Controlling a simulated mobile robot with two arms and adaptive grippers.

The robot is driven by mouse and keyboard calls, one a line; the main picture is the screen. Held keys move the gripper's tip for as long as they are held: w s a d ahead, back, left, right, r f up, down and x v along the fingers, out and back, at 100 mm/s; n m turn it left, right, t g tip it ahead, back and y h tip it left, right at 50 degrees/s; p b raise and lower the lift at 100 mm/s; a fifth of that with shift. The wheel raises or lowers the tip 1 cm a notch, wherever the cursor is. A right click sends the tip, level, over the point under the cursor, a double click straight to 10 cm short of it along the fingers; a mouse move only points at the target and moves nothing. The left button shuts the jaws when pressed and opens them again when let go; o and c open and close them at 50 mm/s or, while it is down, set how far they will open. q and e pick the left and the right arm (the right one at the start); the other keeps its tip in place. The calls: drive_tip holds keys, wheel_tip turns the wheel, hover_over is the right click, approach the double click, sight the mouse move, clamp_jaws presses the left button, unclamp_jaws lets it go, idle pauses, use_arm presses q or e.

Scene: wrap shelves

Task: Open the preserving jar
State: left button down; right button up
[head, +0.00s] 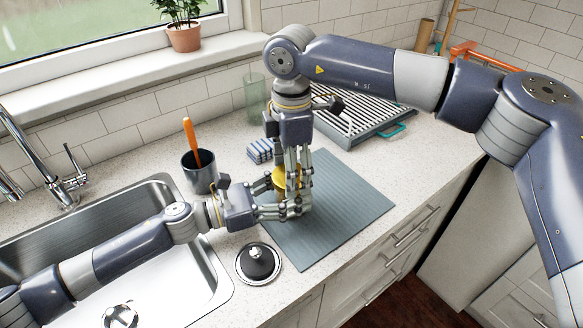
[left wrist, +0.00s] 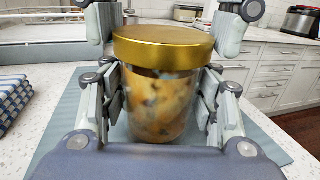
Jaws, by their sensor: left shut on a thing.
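The preserving jar (left wrist: 158,105) stands upright on the blue-grey mat. It is clear glass with pale yellow-brown contents and a gold lid (left wrist: 163,46) on its top. In the head view only a yellow part of the jar (head: 280,181) shows between the fingers. My left gripper (head: 283,200) is shut on the jar's body from the left side. My right gripper (head: 295,182) points down from above. Its fingers stand on both sides of the lid in the left wrist view; whether they press on it I cannot tell.
The mat (head: 345,208) has free room to the right. A dark pot lid (head: 258,264) lies in front, beside the sink (head: 150,185). A dark cup (head: 199,177) with an orange-handled tool, a striped cloth (head: 260,151), a green glass (head: 254,98) and a dish rack (head: 360,112) stand behind.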

drive_tip(key=n, duration=0.7)
drive_tip(key=shift+c, duration=0.2)
drive_tip(key=n, duration=0.6)
drive_tip(key=shift+n, duration=0.4)
drive_tip(key=n, duration=0.7)
drive_tip(key=shift+n, duration=0.4)
drive_tip(key=n, duration=0.6)
drive_tip(key=shift+n, duration=0.3)
use_arm(q)
drive_tip(key=shift+s, duration=0.1)
use_arm(e)
drive_tip(key=n, duration=1.2)
drive_tip(key=shift+n, duration=0.3)
drive_tip(key=n, duration=1.2)
drive_tip(key=shift+r, duration=0.2)
